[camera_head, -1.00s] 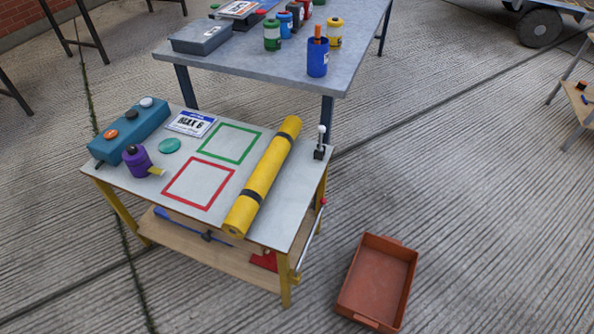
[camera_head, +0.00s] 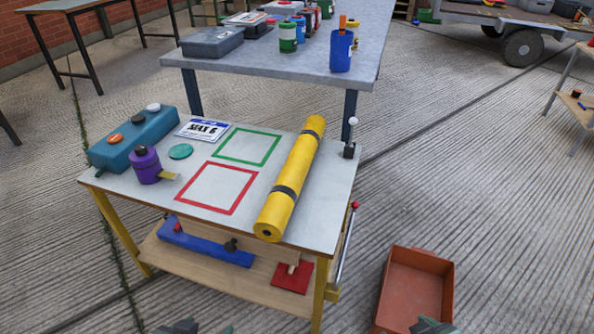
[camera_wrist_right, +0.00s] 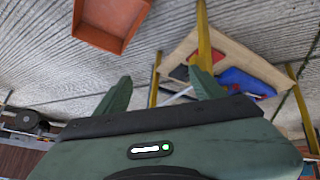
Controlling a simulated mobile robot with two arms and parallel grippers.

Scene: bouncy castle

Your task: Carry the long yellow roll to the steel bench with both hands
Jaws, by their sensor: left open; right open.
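The long yellow roll (camera_head: 301,163) with dark bands lies along the right side of the white-topped work table (camera_head: 330,190) in the head view. The steel bench (camera_head: 270,68) stands behind that table, its grey top partly covered. Tips of my left gripper (camera_head: 204,328) show at the bottom edge, apart from the roll and the table. A tip of my right gripper (camera_head: 432,326) shows at the bottom right. In the right wrist view the right gripper (camera_wrist_right: 160,91) has its fingers spread with nothing between them. The roll cannot be made out there.
A clamp post (camera_head: 350,140) stands beside the roll's far end. A blue-green box (camera_head: 132,140) and purple pot (camera_head: 146,166) are on the table's left. An orange-brown tray (camera_head: 415,290) lies on the floor at right.

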